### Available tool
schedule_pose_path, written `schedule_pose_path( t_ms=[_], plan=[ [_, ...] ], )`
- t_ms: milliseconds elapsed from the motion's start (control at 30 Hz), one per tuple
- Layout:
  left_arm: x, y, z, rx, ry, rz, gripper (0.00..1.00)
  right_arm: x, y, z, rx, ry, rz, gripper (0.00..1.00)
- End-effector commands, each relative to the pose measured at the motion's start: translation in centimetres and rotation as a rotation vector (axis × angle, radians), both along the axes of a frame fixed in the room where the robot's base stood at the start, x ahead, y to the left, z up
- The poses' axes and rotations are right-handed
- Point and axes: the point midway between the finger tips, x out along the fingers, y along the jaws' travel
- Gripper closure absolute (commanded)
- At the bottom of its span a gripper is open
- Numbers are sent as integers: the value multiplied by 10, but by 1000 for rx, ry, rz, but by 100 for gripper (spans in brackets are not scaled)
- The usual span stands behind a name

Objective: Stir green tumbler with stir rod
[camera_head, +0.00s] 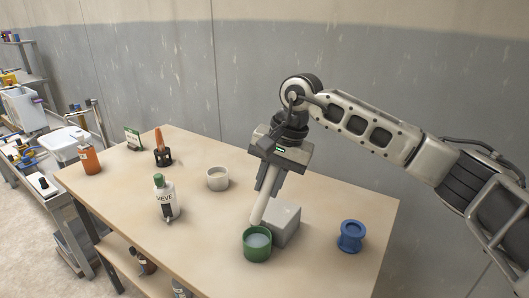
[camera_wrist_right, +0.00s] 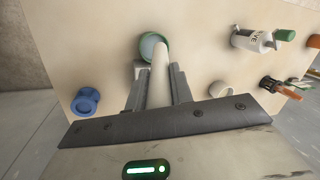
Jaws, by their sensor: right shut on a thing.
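The green tumbler (camera_head: 257,246) stands upright near the front of the table, with pale contents inside; it also shows in the right wrist view (camera_wrist_right: 143,47). My right gripper (camera_head: 265,193) points down above it and is shut on the stir rod (camera_head: 259,208), a thick pale rod. The rod tilts, and its lower end reaches the tumbler's mouth at the back rim; I cannot tell how deep it goes. In the right wrist view the rod (camera_wrist_right: 159,75) runs between the fingers towards the tumbler. My left gripper is not in view.
A grey block (camera_head: 284,226) stands right beside the tumbler. A blue spool (camera_head: 351,236) is to the right. A white cup (camera_head: 217,178), a white bottle with a green cap (camera_head: 166,198), a black holder (camera_head: 163,157) and an orange bottle (camera_head: 89,159) stand to the left.

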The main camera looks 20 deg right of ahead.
Motion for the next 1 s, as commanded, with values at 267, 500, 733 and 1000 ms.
schedule_pose_path(
  t_ms=[267,500,733,1000],
  plan=[
    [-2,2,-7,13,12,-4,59,6,-13,1,20,2,-41,100],
    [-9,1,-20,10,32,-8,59,4,-15,-20,20,2,-39,100],
    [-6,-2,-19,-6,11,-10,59,3,-18,-40,20,2,-39,100],
    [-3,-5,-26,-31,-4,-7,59,3,-16,-65,20,2,-38,100]
  ],
)
